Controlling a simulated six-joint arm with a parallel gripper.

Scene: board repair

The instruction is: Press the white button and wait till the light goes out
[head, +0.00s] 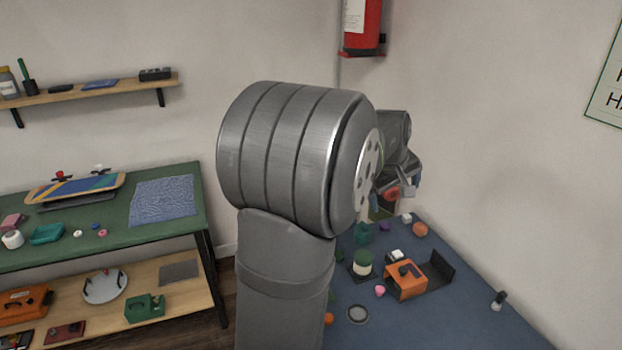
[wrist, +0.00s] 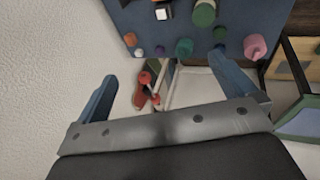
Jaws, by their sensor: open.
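A small block with a white top (head: 396,255) stands on the blue table, behind the orange box; I cannot tell for sure that it is the white button. A similar white-faced block shows at the top of the wrist view (wrist: 161,14). No lit light can be made out. My gripper (head: 396,190) is raised above the far part of the blue table, partly hidden behind my arm. In the wrist view my gripper (wrist: 168,84) has its two blue fingers wide apart with nothing held between them. It is apart from the white-topped block.
The blue table (head: 460,318) holds an orange box (head: 405,282), a green-topped cylinder (head: 362,263), a grey disc (head: 358,314) and several small coloured pieces. A green workbench (head: 110,245) stands at left. A red extinguisher (head: 361,25) hangs on the wall. The table's front right is mostly clear.

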